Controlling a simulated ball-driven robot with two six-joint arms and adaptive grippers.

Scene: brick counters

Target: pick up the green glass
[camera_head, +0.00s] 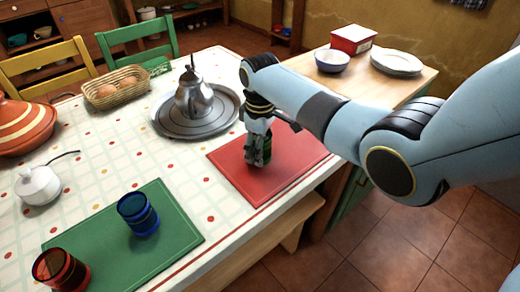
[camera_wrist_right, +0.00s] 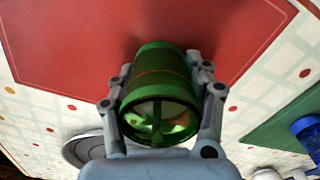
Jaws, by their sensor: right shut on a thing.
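The green glass (camera_wrist_right: 160,70) is between the fingers of my right gripper (camera_wrist_right: 160,100), which is shut on it. In the head view my right gripper (camera_head: 258,158) comes down over the red mat (camera_head: 229,162) and hides most of the glass; a bit of green (camera_head: 267,147) shows beside the fingers. I cannot tell whether the glass touches the mat or is just above it. My left gripper is not in view.
A blue glass (camera_head: 138,215) and a red glass (camera_head: 60,270) stand on the green mat (camera_head: 180,235) at the front. A metal teapot (camera_head: 193,97) stands on a round tray (camera_head: 165,121) behind. A white sugar bowl (camera_head: 38,185) and egg basket (camera_head: 115,90) are at left.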

